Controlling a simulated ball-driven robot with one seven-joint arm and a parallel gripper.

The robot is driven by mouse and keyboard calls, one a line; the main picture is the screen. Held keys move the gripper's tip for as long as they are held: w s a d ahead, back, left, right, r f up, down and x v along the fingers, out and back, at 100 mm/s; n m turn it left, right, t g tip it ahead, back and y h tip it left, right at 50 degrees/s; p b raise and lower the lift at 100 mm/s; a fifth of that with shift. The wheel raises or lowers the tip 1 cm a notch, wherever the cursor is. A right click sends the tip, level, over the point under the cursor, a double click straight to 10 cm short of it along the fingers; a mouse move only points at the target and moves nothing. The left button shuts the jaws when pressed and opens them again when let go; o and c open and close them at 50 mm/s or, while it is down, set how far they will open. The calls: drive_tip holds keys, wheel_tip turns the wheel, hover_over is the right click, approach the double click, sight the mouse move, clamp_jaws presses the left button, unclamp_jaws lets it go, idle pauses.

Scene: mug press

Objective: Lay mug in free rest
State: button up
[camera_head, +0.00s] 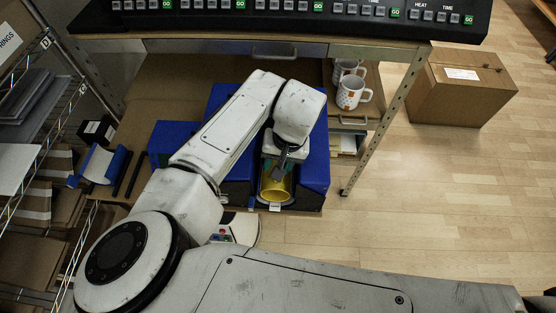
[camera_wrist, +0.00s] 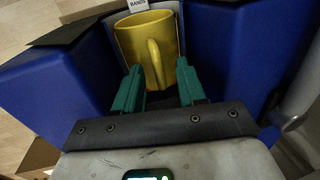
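A yellow mug (camera_head: 276,188) lies on its side in a blue rest (camera_head: 315,165), in the middle of the head view. In the wrist view the yellow mug (camera_wrist: 146,42) lies between two blue blocks (camera_wrist: 230,50), with its handle turned up towards the camera. My gripper (camera_wrist: 159,70) is open. Its two teal fingertips stand on either side of the handle's lower end, with visible gaps to it. In the head view my gripper (camera_head: 284,160) is over the mug's far part and hides it. I cannot tell whether the fingers touch the mug's body.
A small white label (camera_head: 275,207) sits at the rest's front edge. Another blue piece (camera_head: 167,142) stands to the left. White mugs (camera_head: 351,92) stand on the right under the counter. A wire rack (camera_head: 52,130) borders the left; a cardboard box (camera_head: 455,88) stands on the open floor at right.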

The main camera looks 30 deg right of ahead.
clamp_jaws()
drive_tip(key=shift+r+p, duration=0.2)
drive_tip(key=shift+p, duration=0.25)
idle(0.6)
drive_tip(key=shift+s+a, duration=0.1)
drive_tip(key=s+a+p, duration=0.4)
drive_tip(key=s+a, duration=0.3)
drive_tip(key=s, duration=0.3)
drive_tip(key=shift+s+a, duration=0.35)
idle(2.0)
drive_tip(key=shift+r, duration=0.1)
drive_tip(key=shift+r+p, duration=0.1)
drive_tip(key=shift+p, duration=0.25)
